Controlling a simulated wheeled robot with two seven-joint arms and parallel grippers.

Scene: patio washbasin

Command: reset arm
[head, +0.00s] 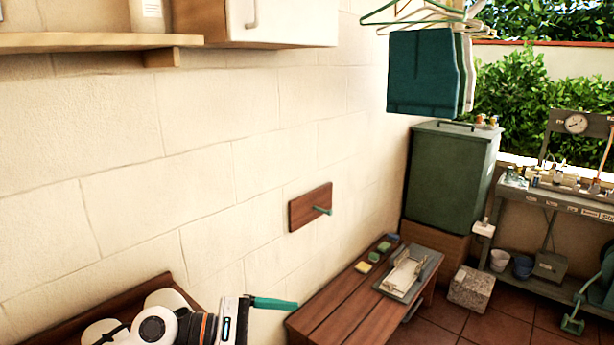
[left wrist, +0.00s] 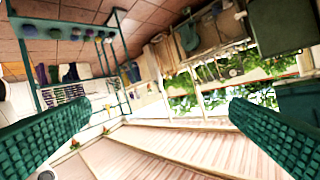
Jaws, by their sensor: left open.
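My left gripper (head: 272,303) is at the lower left of the head view, in front of the pale wall and left of the low wooden bench. One teal finger shows there, pointing right. In the left wrist view both ridged teal fingers of the left gripper (left wrist: 160,108) are wide apart. Nothing is held between them. My right gripper shows in neither view.
The wooden bench (head: 330,313) carries a clipboard-like tray (head: 425,270) and small coloured blocks. A wooden plate with a peg (head: 311,207) is on the wall. A shelf (head: 90,41) is above. A green cabinet (head: 450,178) and workbench (head: 560,205) stand right.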

